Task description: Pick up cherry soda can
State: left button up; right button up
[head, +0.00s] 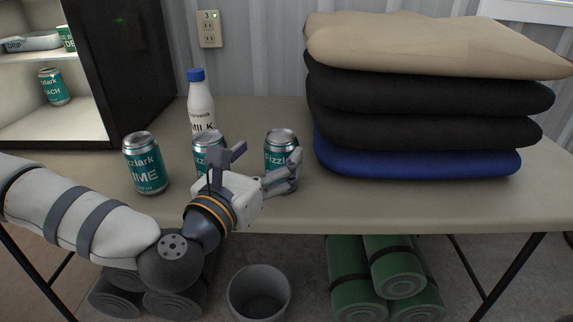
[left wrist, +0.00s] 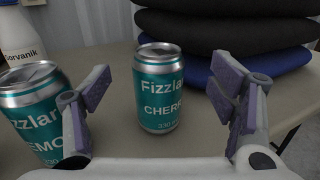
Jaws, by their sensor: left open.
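The cherry soda can (head: 279,146) is teal and silver and stands upright on the table, the rightmost of three similar cans. In the left wrist view the can (left wrist: 157,90) shows the words "Fizzla" and "CHERR". My left gripper (head: 262,172) is open in front of it. In the left wrist view the can stands ahead, in the gap between the two fingers, and neither finger closes on it. In the head view a finger hides part of the can's lower right. My right gripper is not in view.
A lemon can (head: 205,145) stands just left, close to a finger, and shows in the left wrist view (left wrist: 28,108). A lime can (head: 146,165) and a milk bottle (head: 200,105) stand further left. Stacked cushions (head: 420,130) stand right. Bare table (head: 400,200) lies in front of them.

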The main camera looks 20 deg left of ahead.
aim_at(281, 142)
pick_arm(q)
jog(key=w, duration=0.6)
jog(key=shift+w+d+f, duration=0.25)
jog(key=shift+w+f, duration=0.1)
jog(key=shift+f, duration=0.05)
jog(key=c, duration=1.5)
